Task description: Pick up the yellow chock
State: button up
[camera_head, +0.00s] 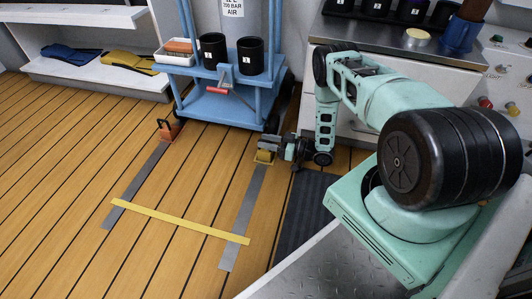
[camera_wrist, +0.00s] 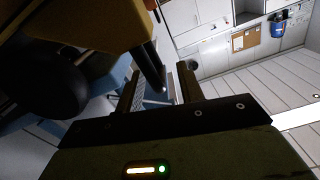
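The yellow chock (camera_head: 264,156) sits on the plank floor at the far end of the right grey strip, near the blue cart's front right wheel. My gripper (camera_head: 281,150) is low, just right of it; the fingertips are too small to make out there. In the wrist view a large yellow-orange body, apparently the chock (camera_wrist: 85,22), fills the upper left. A dark bar slants from it to between the fingers. My gripper (camera_wrist: 160,84) shows two fingers apart with a gap between them. I cannot tell whether either finger touches the bar.
The blue cart (camera_head: 222,103) stands behind, carrying dark cylinders and a tray. An orange-red chock (camera_head: 168,131) with a handle sits at the left strip. A yellow floor strip (camera_head: 180,221) crosses the grey ones. A steel-topped cabinet (camera_head: 385,36) stands right. Floor on the left is clear.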

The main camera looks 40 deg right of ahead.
jog(key=shift+w+a, duration=0.15)
jog(key=shift+w, duration=0.1)
grip_shut()
dwell(1.3)
